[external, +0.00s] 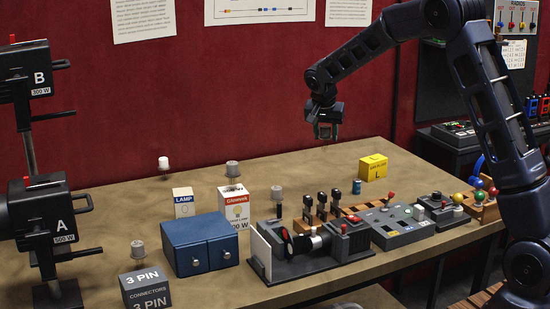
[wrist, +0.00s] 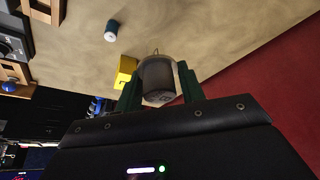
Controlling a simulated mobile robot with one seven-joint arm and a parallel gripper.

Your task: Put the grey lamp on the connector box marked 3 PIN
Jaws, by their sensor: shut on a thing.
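My gripper (external: 326,132) is high above the back of the table in the external view, shut on a grey lamp (wrist: 157,80). In the wrist view the lamp's grey, rounded body sits between the two dark green fingers (wrist: 158,88), clear of the table. In the external view it is small and mostly hidden by the fingers. The dark grey connector box marked 3 PIN (external: 147,290) stands at the table's front left, far from my gripper. Another grey lamp-like piece (external: 138,249) shows just above the box's back edge; I cannot tell whether it rests on it or behind it.
More lamp-like pieces stand at the back left (external: 163,163) and near the Glowrite box (external: 236,208). A blue drawer cabinet (external: 190,246), a projector-like device (external: 300,262) and control panels (external: 392,228) fill the middle and right. A yellow box (external: 373,167) is at the back.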

